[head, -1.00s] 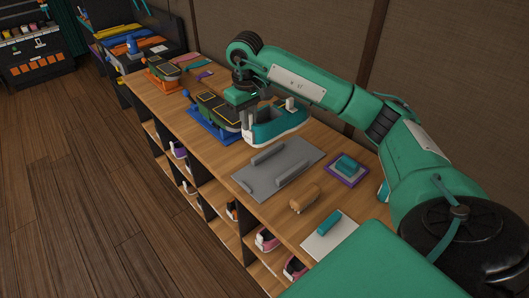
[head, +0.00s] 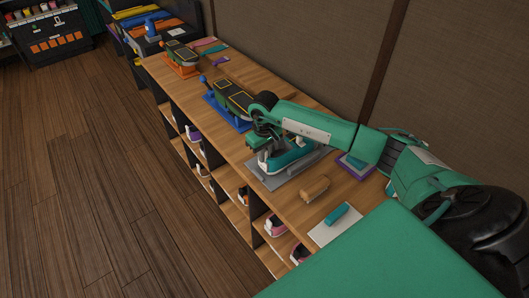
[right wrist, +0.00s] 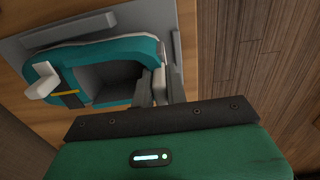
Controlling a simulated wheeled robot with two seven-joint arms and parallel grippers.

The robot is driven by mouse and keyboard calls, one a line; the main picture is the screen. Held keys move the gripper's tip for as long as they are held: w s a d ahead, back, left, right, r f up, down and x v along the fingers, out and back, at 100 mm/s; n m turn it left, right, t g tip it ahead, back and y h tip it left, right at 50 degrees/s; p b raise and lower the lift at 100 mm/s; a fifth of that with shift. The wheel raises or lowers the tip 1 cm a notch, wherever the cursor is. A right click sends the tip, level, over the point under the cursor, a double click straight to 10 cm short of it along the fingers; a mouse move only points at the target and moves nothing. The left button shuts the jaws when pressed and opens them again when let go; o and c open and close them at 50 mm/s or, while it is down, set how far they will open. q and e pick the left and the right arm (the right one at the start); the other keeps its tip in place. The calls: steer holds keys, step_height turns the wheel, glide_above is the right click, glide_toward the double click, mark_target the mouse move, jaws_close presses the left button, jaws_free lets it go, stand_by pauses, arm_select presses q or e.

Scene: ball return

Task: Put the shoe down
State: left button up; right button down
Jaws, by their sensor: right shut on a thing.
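The teal shoe with a white sole (head: 291,160) is over the grey plate (head: 262,186) on the wooden bench. My right gripper (head: 268,152) is shut on the shoe's edge at its opening. In the right wrist view the shoe (right wrist: 85,58) lies level between the plate's raised bars, and my right gripper's fingers (right wrist: 158,85) pinch its rim. The grey plate (right wrist: 70,27) shows around it. I cannot tell whether the sole touches the plate. My left gripper is not in view.
A tan roller-like piece (head: 314,188), a teal block on a white sheet (head: 338,228) and a purple-edged pad (head: 352,165) lie nearby on the bench. A blue-based dark device (head: 230,102) stands beyond. Shoes fill cubbies below the bench top (head: 225,146).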

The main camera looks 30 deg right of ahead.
steer(key=shift+f, duration=0.25)
steer(key=shift+f+b, duration=0.2)
steer(key=shift+b, duration=0.1)
steer(key=c, duration=1.4)
jaws_free()
steer(key=shift+r, duration=0.1)
